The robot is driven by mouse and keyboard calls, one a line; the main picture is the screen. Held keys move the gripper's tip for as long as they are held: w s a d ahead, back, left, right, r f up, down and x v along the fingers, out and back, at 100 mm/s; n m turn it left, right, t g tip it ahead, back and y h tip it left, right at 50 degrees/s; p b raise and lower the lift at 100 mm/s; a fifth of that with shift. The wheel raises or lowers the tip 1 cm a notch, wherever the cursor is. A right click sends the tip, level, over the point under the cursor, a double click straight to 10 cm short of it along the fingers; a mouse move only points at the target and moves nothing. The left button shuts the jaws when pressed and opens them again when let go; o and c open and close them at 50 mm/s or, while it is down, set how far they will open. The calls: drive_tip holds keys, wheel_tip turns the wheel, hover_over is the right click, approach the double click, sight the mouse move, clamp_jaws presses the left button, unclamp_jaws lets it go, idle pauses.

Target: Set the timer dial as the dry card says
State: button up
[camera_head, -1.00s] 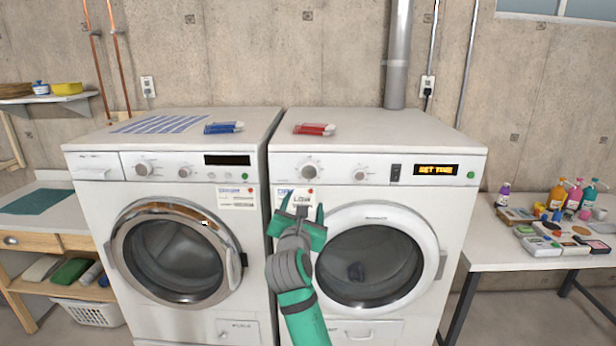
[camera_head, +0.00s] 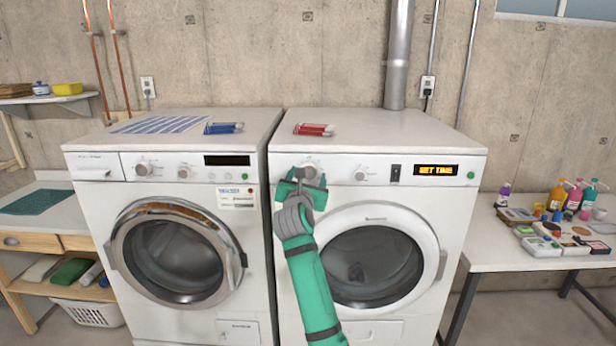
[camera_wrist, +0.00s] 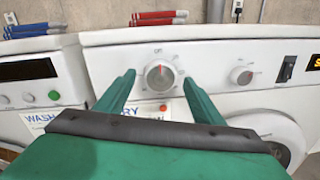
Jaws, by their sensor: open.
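The dryer's large dial (camera_wrist: 160,76) is round and grey-white, with a red mark at its top under the word OFF. In the head view the dial (camera_head: 310,167) shows just above my gripper (camera_head: 305,182). In the wrist view my open gripper (camera_wrist: 159,82) has one green finger on each side of the dial's lower part, holding nothing; I cannot tell whether they touch it. The dry card (camera_wrist: 128,112) is under the dial, mostly hidden by my gripper; part of "DRY" shows. The dryer's display (camera_head: 436,170) has orange text that seems to read "SET TIME".
A smaller knob (camera_head: 360,174) and a dark switch (camera_head: 396,173) sit right of the dial. The left washer (camera_head: 130,230) bears a wash card (camera_head: 236,197). Red (camera_head: 314,129) and blue (camera_head: 223,128) items lie on top. A side table (camera_head: 500,262) holds bottles and boxes.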

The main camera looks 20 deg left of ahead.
drive_tip(key=shift+w, duration=0.5)
drive_tip(key=c, duration=1)
drive_tip(key=shift+c, duration=0.2)
